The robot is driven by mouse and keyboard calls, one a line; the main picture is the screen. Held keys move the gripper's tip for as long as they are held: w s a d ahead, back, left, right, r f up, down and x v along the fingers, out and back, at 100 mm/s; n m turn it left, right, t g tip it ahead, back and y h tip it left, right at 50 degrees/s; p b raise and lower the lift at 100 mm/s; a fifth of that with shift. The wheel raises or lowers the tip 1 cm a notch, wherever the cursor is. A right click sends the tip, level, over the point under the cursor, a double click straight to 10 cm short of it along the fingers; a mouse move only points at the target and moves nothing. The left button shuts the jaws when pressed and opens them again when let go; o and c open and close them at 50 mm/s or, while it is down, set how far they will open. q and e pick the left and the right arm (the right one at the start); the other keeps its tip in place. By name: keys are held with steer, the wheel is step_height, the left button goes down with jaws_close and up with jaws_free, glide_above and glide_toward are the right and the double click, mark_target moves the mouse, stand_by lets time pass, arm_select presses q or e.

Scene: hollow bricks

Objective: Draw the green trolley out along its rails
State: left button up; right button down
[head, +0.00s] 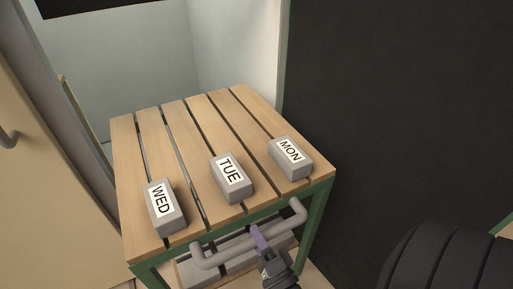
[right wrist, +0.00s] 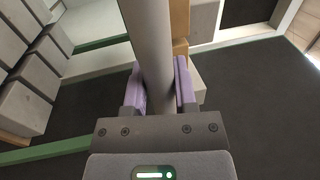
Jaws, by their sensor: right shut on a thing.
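The green trolley (head: 319,215) has a green frame and a top of wooden slats. Three grey bricks stand on it, marked WED (head: 164,207), TUE (head: 231,178) and MON (head: 291,158). A grey bar handle (head: 213,260) sticks out from its front. My right gripper (head: 258,240), with purple fingers, is at the middle of the handle. In the right wrist view its fingers (right wrist: 160,85) stand on both sides of the grey bar (right wrist: 147,25), shut on it. My left gripper is not in view. I cannot make out the rails.
A dark wall (head: 400,110) stands close along the trolley's right side. A beige cabinet door (head: 45,190) with a grey handle is at the left. Pale walls (head: 120,55) lie behind the trolley. More grey bricks (right wrist: 25,105) show at the left of the right wrist view.

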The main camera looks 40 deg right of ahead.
steer(key=c, duration=0.5)
jaws_free()
steer(key=shift+o, duration=0.5)
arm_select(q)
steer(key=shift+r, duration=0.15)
arm_select(e)
steer(key=v, duration=1)
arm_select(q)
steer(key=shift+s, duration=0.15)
